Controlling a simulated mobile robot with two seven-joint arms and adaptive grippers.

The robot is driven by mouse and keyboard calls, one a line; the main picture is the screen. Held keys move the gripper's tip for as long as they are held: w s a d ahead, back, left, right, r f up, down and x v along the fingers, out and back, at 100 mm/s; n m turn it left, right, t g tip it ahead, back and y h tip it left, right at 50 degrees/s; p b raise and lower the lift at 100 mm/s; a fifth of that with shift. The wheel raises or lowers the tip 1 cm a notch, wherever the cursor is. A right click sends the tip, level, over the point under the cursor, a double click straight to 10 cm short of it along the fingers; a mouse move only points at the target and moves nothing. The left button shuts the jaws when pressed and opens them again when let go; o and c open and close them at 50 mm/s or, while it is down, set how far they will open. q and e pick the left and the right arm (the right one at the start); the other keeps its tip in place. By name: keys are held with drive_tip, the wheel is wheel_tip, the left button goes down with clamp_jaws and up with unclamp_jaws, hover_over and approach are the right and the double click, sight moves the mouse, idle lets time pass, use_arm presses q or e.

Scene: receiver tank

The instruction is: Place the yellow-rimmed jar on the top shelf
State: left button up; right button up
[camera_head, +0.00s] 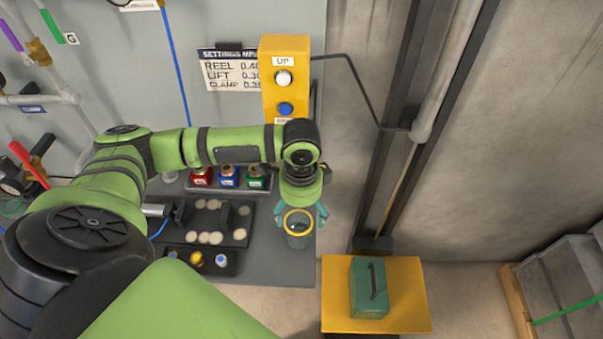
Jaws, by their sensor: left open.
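The yellow-rimmed jar (297,240) is a grey, dark-mouthed jar with a yellow ring at its top. It stands at the right end of the grey bench, near its edge. My left gripper (301,213) is above it with the teal fingers spread, one at each side of the rim. The fingers look open; whether they touch the jar I cannot tell. The wrist hides part of the far side. No top shelf can be clearly made out. My right gripper is not in view.
A yellow button box (285,55) marked UP is on the wall behind. Red, blue and green bottles (228,177) stand in a rack left of the jar. A tray of pale discs (210,238) is nearer. A yellow platform (407,317) with a green box (368,288) is lower right.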

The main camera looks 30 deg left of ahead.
use_arm(q)
drive_tip(key=p, duration=0.1)
hover_over(298, 224)
drive_tip(key=s+d, duration=0.2)
drive_tip(key=f, duration=0.5)
drive_tip(key=shift+s+a+f, duration=0.15)
drive_tip(key=shift+s+f, duration=0.05)
drive_tip(key=shift+f, duration=0.1)
drive_tip(key=c, duration=1.8)
